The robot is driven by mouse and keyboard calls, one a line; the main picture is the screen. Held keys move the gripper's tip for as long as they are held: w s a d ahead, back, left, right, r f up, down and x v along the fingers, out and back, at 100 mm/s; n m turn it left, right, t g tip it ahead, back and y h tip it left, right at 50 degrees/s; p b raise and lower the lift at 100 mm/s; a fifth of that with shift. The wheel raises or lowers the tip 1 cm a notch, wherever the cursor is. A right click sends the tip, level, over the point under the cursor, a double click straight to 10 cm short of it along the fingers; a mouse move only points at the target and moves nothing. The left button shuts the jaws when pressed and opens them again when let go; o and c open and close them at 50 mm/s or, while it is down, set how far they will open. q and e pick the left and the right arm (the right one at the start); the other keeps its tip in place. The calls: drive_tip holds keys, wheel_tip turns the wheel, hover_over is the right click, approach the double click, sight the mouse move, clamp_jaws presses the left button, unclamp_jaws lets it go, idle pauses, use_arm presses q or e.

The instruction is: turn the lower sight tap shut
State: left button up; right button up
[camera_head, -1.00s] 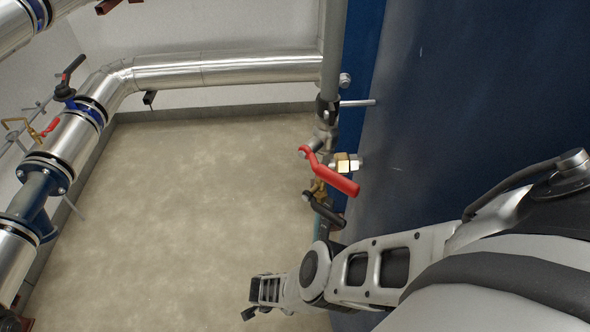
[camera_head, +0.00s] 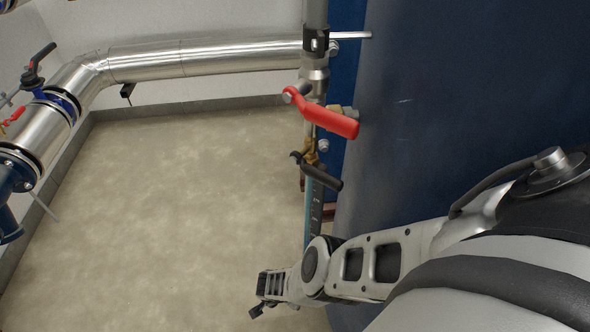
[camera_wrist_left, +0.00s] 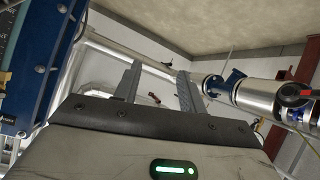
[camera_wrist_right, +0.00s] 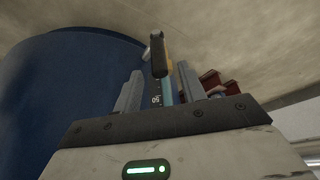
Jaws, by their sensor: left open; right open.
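In the head view a black-handled tap (camera_head: 322,175) with a brass body sits at the top of a sight tube with a scale (camera_head: 314,208). The tube's lower end is hidden behind my right arm, and I see no lower tap there. My right gripper (camera_head: 262,292) is open and empty below and left of the tube. In the right wrist view a black tap handle (camera_wrist_right: 159,54) shows beyond the open fingers (camera_wrist_right: 158,88), with brass and a scale strip behind it; I cannot tell which tap it is. My left gripper (camera_wrist_left: 158,84) is open and empty in its wrist view.
A red lever (camera_head: 325,118) projects above the black handle. The large blue vessel (camera_head: 440,100) fills the right side. Silver pipes with a blue valve (camera_head: 52,100) run along the left and back. The floor (camera_head: 170,200) between is clear.

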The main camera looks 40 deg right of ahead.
drive_tip(key=b+x, duration=0.2)
drive_tip(key=x, duration=0.1)
drive_tip(key=shift+d+f, duration=0.1)
drive_tip(key=shift+f, duration=0.25)
use_arm(q)
drive_tip(key=shift+d+r+t+h+b, duration=0.15)
drive_tip(key=shift+d+r+t+h, duration=0.15)
drive_tip(key=shift+r+t, duration=0.3)
drive_tip(key=shift+d+r+t+h+b, duration=0.2)
drive_tip(key=shift+r+t+h, duration=0.2)
drive_tip(key=shift+r, duration=0.4)
use_arm(e)
drive_tip(key=shift+d+f, duration=0.1)
